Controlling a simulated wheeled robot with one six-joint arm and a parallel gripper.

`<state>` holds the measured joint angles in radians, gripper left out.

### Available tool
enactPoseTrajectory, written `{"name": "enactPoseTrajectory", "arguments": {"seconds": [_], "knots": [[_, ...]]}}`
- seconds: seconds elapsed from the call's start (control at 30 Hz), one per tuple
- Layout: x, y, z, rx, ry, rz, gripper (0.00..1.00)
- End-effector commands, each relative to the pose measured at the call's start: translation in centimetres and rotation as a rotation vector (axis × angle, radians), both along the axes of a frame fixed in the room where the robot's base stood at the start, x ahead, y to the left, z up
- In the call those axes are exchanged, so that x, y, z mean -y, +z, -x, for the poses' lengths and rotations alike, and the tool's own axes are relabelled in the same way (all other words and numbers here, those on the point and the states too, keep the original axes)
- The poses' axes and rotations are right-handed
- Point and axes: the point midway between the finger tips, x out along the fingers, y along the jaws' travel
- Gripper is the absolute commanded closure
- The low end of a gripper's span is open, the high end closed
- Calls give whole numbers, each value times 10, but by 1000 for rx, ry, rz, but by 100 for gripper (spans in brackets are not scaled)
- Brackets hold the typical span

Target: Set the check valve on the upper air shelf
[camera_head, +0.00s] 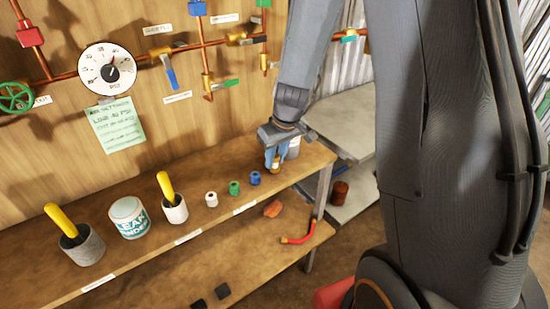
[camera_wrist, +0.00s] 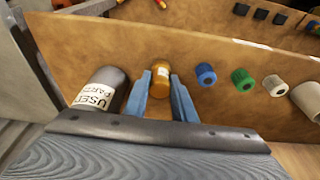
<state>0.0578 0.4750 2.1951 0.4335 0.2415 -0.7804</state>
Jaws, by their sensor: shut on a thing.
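My gripper (camera_head: 275,157) points down at the right end of the wooden bench top (camera_head: 130,260). Its blue fingers are shut on a small brass piece (camera_wrist: 160,80), which looks like the check valve. The brass also shows just below the fingertips in the head view (camera_head: 275,169). I cannot tell whether it touches the wood. A grey rack with an upper shelf (camera_head: 345,122) and a lower shelf (camera_head: 352,190) stands behind the bench's right end. No label marks either as the air shelf.
A "used parts" can (camera_wrist: 98,98) stands close left of my fingers in the wrist view. A brown cylinder (camera_head: 340,190) stands on the rack's lower shelf. The rack's upper shelf looks clear.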

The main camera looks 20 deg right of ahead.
Motion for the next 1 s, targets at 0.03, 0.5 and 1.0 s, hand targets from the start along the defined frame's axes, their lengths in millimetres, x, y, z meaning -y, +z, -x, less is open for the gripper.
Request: {"name": "enactPoseTrajectory", "arguments": {"seconds": [0.03,0.5,1.0], "knots": [[0,-2,0,0,1,0,100],[0,-5,0,0,1,0,64],[0,3,0,3,1,0,57]]}}
